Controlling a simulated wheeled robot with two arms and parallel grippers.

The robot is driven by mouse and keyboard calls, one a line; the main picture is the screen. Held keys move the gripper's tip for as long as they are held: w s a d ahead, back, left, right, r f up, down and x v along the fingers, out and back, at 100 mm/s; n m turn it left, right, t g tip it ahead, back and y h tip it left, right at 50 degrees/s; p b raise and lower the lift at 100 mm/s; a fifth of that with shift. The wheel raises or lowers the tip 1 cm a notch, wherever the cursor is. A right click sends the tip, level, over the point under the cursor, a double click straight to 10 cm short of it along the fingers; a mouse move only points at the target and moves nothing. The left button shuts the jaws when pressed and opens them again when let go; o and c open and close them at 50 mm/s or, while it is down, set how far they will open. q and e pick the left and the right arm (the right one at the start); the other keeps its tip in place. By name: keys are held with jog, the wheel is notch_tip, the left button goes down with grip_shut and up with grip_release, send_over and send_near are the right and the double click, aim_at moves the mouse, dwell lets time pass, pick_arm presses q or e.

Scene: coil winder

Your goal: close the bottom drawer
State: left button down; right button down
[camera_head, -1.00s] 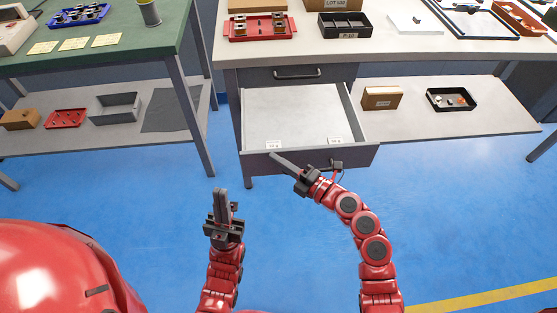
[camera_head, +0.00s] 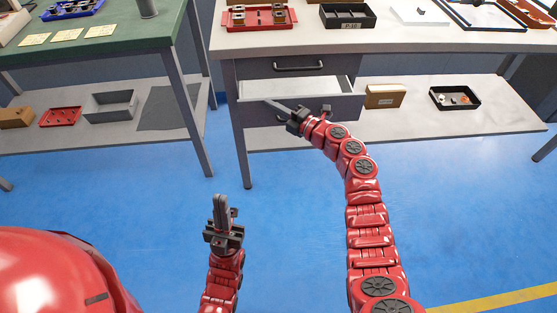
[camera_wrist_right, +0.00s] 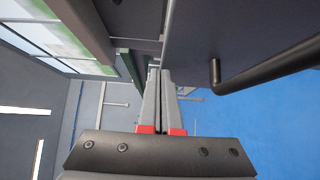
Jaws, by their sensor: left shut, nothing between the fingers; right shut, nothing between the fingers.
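The bottom drawer (camera_head: 335,107) is under the white-topped bench in the head view, partly open, with a strip of its pale inside showing. My right gripper (camera_head: 268,102) is shut and empty, its fingertips at the top edge of the drawer front, near its left end. Whether they touch it is unclear. In the right wrist view, the shut fingers (camera_wrist_right: 161,75) lie alongside a dark panel with a black bar handle (camera_wrist_right: 270,80). My left gripper (camera_head: 219,198) is shut and empty, held over the blue floor away from the drawer.
A closed top drawer (camera_head: 299,66) is above. The lower shelf (camera_head: 420,125) to the right holds a cardboard box (camera_head: 384,97) and a black tray (camera_head: 455,98). A green-topped table (camera_head: 120,40) stands at left, its leg close to the bench. The floor in front is clear.

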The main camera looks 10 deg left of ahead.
aim_at(276, 100)
jog(key=w+b, duration=0.1)
jog(key=w, duration=0.1)
jog(key=w+a+b, duration=0.1)
jog(key=shift+w+f+b, duration=0.15)
jog(key=shift+w+b, duration=0.15)
jog(key=shift+w, duration=0.1)
jog(key=shift+w+a+b, duration=0.2)
jog(key=shift+w+b, duration=0.25)
jog(key=shift+w, duration=0.3)
jog(key=shift+s, duration=0.1)
